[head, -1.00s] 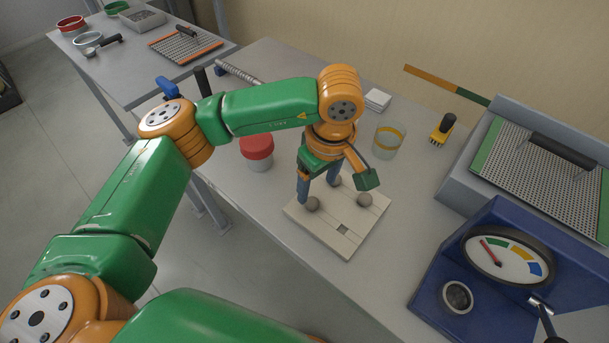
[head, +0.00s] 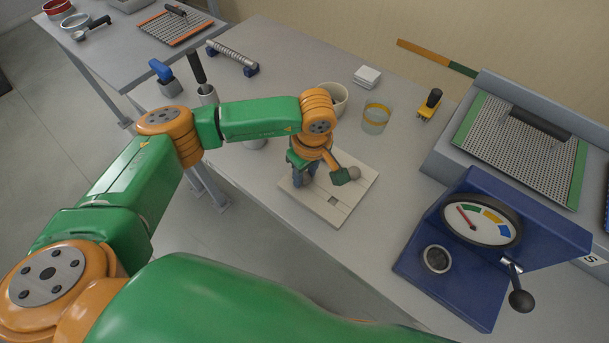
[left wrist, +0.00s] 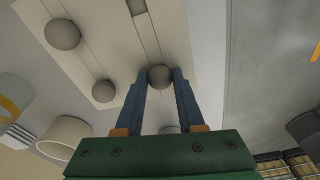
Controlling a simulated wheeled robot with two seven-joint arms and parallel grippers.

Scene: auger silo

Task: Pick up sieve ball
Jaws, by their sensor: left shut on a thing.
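A pale board (head: 333,217) with grooves and a square hole lies on the table and carries grey balls. My left gripper (head: 305,181) points down over the board's left part. In the left wrist view its two blue fingers are shut on a grey sieve ball (left wrist: 159,77) near the board's edge. I cannot tell whether this ball is lifted off the board. Two other grey balls, a larger one (left wrist: 62,34) and a smaller one (left wrist: 103,91), sit on the board beside it. One ball (head: 354,173) also shows right of the gripper in the head view. My right gripper is out of view.
Behind the board stand a cream bowl (head: 334,98), a glass jar with a yellow band (head: 376,118) and a yellow-black tool (head: 430,104). A blue gauge box (head: 455,285) and a perforated tray (head: 520,150) stand at right. The table in front of the board is clear.

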